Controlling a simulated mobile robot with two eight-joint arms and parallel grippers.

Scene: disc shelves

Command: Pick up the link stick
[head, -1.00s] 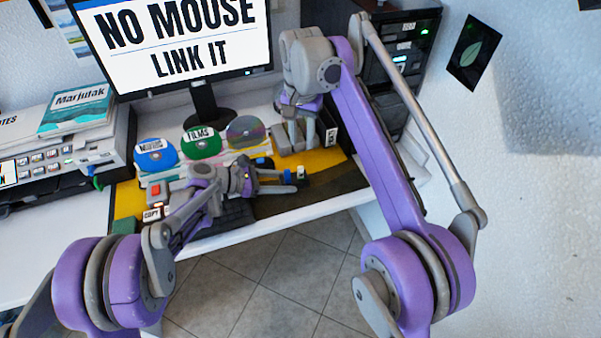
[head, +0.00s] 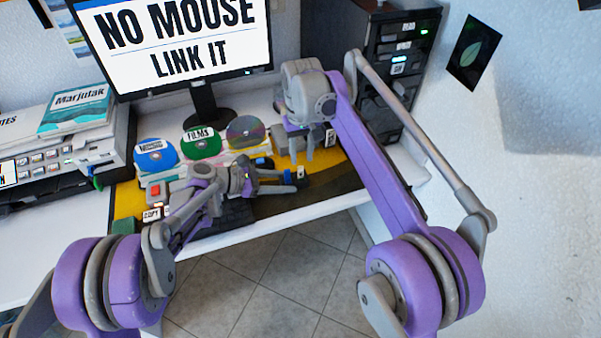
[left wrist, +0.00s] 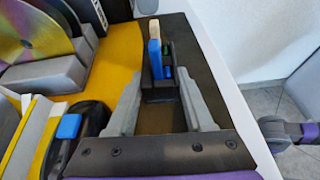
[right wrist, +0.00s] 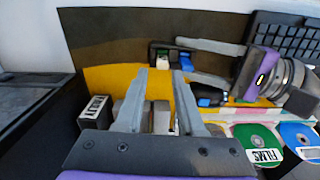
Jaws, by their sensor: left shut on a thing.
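A small black holder (left wrist: 158,95) with upright sticks stands near the desk's front right corner. A blue stick (left wrist: 155,60) and a cream-topped stick (left wrist: 154,32) show in it; a green one is mostly hidden. No label reads, so I cannot tell which is the link stick. My left gripper (head: 296,180) is shut on the black holder, one finger on each side of it in the left wrist view. My right gripper (head: 306,152) points down behind the holder. Its fingers (right wrist: 161,72) are apart with nothing gripped; the sticks (right wrist: 164,64) show beyond the tips.
The monitor (head: 180,50) and a dark drawer tower (head: 395,60) stand at the back. The desk's front edge is close to the holder.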

